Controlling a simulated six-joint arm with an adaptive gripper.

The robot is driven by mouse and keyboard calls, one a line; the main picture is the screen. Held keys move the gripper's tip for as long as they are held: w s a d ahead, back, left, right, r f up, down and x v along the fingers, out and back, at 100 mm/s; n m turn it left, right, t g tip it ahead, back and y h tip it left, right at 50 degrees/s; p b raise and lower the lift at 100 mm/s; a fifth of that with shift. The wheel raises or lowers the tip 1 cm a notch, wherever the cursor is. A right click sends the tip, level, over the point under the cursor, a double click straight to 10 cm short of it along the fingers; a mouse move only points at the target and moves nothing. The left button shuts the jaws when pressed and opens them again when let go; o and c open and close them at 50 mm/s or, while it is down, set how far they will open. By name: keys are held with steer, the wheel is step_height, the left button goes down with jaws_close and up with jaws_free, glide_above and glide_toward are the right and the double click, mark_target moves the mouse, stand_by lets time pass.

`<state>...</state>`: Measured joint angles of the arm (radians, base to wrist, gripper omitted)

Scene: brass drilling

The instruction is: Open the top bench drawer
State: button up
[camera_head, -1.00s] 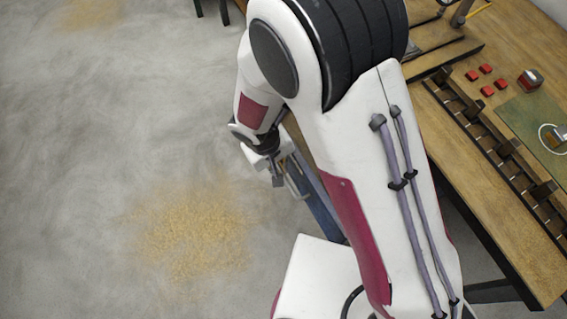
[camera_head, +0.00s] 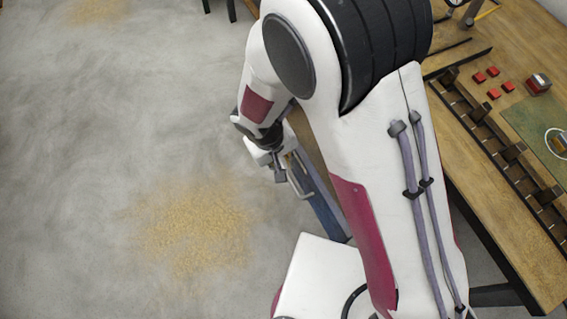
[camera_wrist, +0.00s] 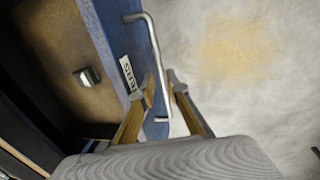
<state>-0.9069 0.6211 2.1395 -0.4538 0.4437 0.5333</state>
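The drawer stands pulled out, and its blue front panel (camera_wrist: 105,45) with a white label (camera_wrist: 129,75) shows in the wrist view. Its inside is visible to the left of the panel. The bent metal handle (camera_wrist: 153,40) is on the outer side of the panel. My gripper (camera_wrist: 161,82) is open, with one fingertip on each side of the handle bar and gaps visible. In the head view my gripper (camera_head: 272,168) is beside the handle (camera_head: 299,183) and the blue drawer front (camera_head: 328,212); my arm hides much of the drawer.
A small metal block (camera_wrist: 87,77) lies inside the drawer. The wooden bench (camera_head: 510,235) at right carries a dark divided rack (camera_head: 500,150), red blocks (camera_head: 494,94) and a green mat (camera_head: 535,125). The floor at left is clear except for sawdust (camera_head: 195,232).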

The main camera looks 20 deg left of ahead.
step_height(320, 180, up, 10)
steer(key=s+a, duration=0.1)
steer(key=shift+s+a, duration=0.15)
steer(key=shift+s, duration=0.1)
stand_by(0.4)
stand_by(0.6)
steer(key=s+d+r+m+t, duration=0.1)
steer(key=s+d+r+m, duration=0.1)
steer(key=d+r, duration=0.5)
steer(key=s+d+r+m+t+y, duration=0.1)
steer(key=d+r+m, duration=0.3)
steer(key=d, duration=0.9)
steer(key=s+d+r+m+t, duration=0.2)
steer(key=d+r+m, duration=0.1)
steer(key=d+r, duration=0.8)
steer(key=shift+s+y, duration=0.3)
steer(key=shift+s, duration=0.05)
